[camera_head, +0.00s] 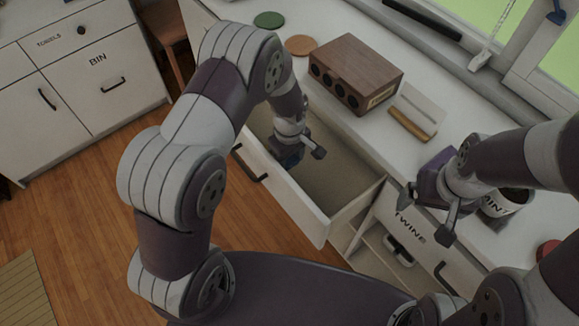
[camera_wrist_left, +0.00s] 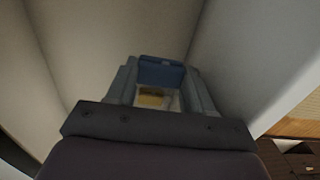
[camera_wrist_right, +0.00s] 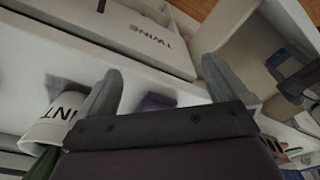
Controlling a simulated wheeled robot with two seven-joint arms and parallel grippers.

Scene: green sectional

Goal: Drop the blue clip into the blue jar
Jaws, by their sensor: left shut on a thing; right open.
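My left gripper (camera_head: 300,157) is inside the open drawer (camera_head: 338,186), pointing down. It is shut on a dark blue thing, which looks like the blue clip (camera_wrist_left: 160,72), between its fingers in the left wrist view; a small yellowish patch shows just below it. My right gripper (camera_head: 428,214) is open and empty above the counter's front edge, beside a white mug-like jar lettered "MINT" (camera_head: 503,204). That jar also shows in the right wrist view (camera_wrist_right: 52,124). I cannot make out a blue jar in any view.
A brown wooden box with round holes (camera_head: 356,72) and a white-and-tan block (camera_head: 417,111) stand on the counter. Green (camera_head: 269,20) and tan (camera_head: 300,45) discs lie behind. A drawer labelled "TWINE" (camera_head: 411,228) is right of the open drawer. A "BIN" cabinet (camera_head: 107,75) is far left.

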